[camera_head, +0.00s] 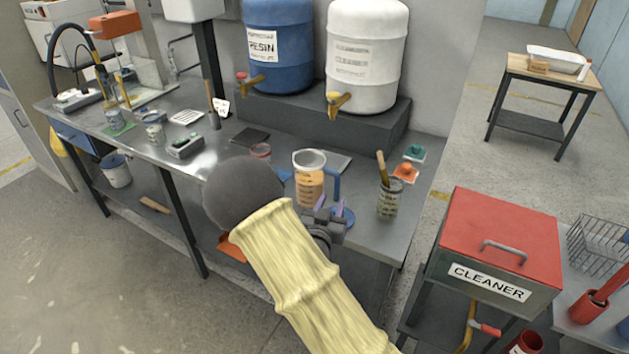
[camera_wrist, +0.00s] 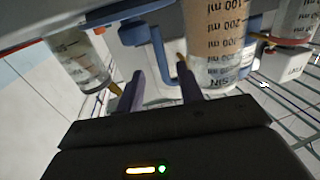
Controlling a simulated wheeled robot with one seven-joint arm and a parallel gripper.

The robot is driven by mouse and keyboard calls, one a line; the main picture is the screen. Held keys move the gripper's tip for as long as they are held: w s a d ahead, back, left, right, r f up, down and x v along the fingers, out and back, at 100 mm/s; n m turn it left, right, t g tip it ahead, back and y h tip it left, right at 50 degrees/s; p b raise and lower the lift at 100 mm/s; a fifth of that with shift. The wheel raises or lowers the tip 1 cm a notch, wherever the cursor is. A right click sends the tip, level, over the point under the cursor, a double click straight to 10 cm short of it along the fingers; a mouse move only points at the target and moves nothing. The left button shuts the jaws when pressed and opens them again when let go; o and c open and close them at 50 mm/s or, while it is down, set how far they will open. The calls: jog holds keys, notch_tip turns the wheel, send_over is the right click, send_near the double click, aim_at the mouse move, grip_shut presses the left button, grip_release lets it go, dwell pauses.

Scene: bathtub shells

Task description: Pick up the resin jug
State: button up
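The resin jug (camera_head: 309,186) is a clear measuring jug with amber liquid and a blue handle (camera_head: 334,184) on its right side. It stands upright on the metal bench. In the wrist view the jug (camera_wrist: 215,45) fills the upper right, with ml marks and part of its label showing. My gripper (camera_head: 329,206) is just in front of the handle, fingers apart and empty. In the wrist view my gripper (camera_wrist: 161,78) has its two fingers on either side of the handle (camera_wrist: 160,55) in the picture. I cannot tell whether they touch it.
A cup with a wooden-handled tool (camera_head: 389,200) stands right of the jug. A small red-rimmed cup (camera_head: 261,152) is to its left. The blue resin drum (camera_head: 277,50) and white cleaner drum (camera_head: 365,60) stand behind. A red-lidded cleaner box (camera_head: 499,232) is at right.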

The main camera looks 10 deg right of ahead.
aim_at(336, 189)
jog(key=shift+x, duration=0.85)
jog(key=shift+w, duration=0.1)
jog(key=p+x, duration=0.1)
jog(key=x, duration=0.4)
jog(key=shift+r, duration=0.1)
jog(key=shift+r, duration=0.1)
grip_shut()
